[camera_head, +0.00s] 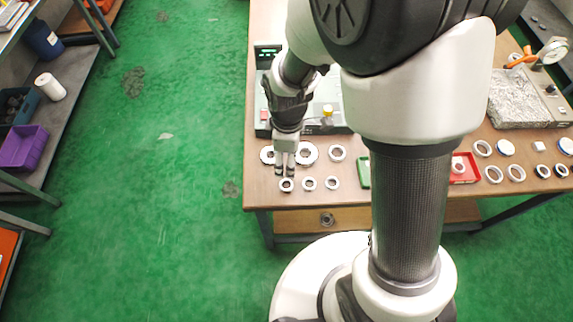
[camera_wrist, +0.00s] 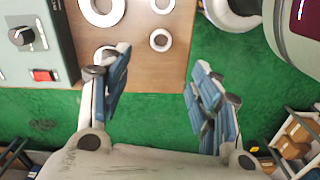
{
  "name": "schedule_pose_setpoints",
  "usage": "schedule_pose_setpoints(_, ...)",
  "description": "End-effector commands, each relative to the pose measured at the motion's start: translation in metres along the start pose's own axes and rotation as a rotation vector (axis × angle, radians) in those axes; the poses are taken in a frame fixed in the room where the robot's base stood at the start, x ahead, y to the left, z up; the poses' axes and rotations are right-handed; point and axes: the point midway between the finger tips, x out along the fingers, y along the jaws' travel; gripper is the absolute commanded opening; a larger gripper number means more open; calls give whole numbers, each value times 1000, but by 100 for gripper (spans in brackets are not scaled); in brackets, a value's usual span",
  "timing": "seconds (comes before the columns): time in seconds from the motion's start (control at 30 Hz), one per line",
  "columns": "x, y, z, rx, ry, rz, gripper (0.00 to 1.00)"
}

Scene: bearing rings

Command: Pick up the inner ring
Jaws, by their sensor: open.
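Small metal rings lie in a front row on the wooden table: the leftmost ring (camera_head: 287,190), a middle ring (camera_head: 309,189) and a right ring (camera_head: 332,188). I cannot tell by name which is the inner ring. My gripper (camera_head: 285,174) points down just behind the leftmost ring in the head view, empty. In the wrist view my gripper (camera_wrist: 161,60) has its fingers wide apart, with one small ring (camera_wrist: 152,41) appearing beyond the gap.
A grey-green device (camera_wrist: 40,40) with a knob and red button stands behind the rings. Larger rings (camera_head: 315,154) lie in the second row. A red tray (camera_head: 472,172) and green tray (camera_head: 364,172) are to the right. The table's left and front edges are close.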

Motion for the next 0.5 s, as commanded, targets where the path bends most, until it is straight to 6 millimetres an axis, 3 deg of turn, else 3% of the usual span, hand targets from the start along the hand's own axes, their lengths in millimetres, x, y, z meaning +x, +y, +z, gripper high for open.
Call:
schedule_pose_setpoints(0.03, 16, -1, 1, 1, -3, -5, 57)
schedule_pose_setpoints(0.3, 74, -2, 1, 3, -3, -4, 57)
schedule_pose_setpoints(0.5, 94, -1, 0, 3, -1, -1, 57)
